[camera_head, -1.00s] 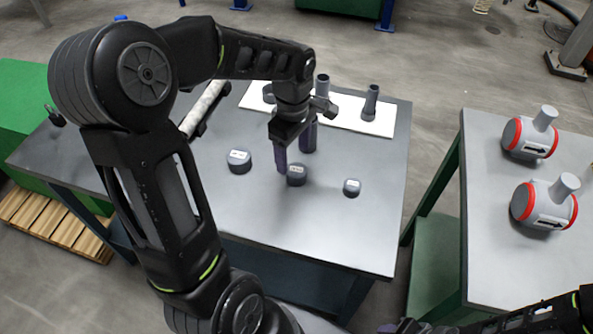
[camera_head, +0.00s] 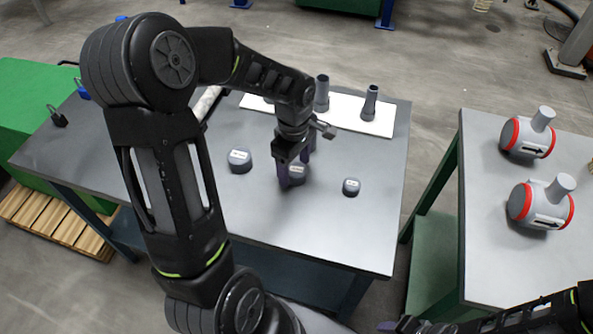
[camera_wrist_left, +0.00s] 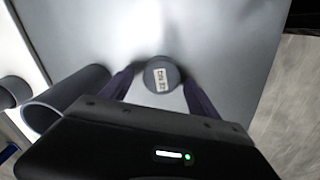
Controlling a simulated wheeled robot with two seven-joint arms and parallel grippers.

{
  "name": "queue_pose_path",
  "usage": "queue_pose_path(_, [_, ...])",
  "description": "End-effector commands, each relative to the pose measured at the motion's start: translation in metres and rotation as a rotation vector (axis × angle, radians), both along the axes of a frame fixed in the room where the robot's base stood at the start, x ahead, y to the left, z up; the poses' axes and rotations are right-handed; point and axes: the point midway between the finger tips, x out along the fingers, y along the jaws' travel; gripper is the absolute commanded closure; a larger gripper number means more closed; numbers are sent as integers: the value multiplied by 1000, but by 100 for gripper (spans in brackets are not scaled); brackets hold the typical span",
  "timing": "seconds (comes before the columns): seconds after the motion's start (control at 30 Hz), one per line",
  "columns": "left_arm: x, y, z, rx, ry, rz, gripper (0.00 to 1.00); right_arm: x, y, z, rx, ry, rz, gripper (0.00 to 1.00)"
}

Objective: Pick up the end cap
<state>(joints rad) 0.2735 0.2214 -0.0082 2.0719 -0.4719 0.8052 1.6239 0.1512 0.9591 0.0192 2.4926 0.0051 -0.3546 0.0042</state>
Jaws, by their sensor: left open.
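Three dark grey end caps with white labels sit on the grey table: a larger left one (camera_head: 240,162), a middle one (camera_head: 298,176) and a smaller right one (camera_head: 351,187). My left gripper (camera_head: 294,178) is open and low over the middle cap, its purple fingers pointing down. In the left wrist view this cap (camera_wrist_left: 160,75) lies between the fingertips (camera_wrist_left: 160,82), with one finger on each side; I cannot tell whether they touch it. Its label text is too small to read surely. My right gripper (camera_head: 400,326) shows only partly at the bottom edge.
A white board (camera_head: 345,119) behind the caps bears upright grey pipe pieces (camera_head: 371,102). A pipe (camera_wrist_left: 62,100) stands close to my left gripper. A second table (camera_head: 480,220) at right holds two red-banded fittings (camera_head: 541,204). The table front is clear.

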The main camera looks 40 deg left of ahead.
Motion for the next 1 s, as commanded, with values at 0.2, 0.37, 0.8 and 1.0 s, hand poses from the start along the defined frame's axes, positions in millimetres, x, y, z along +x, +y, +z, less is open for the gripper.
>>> queue_pose_path(0.2, [0,0,0,0,0,0,43,0,0,0,0,0,0,56])
queue_pose_path(0.37, [0,0,0,0,0,0,56,0,0,0,0,0,0,56])
queue_pose_path(0.8, [0,0,0,0,0,0,92,0,0,0,0,0,0,56])
queue_pose_path(1.0, [0,0,0,0,0,0,95,0,0,0,0,0,0,56])
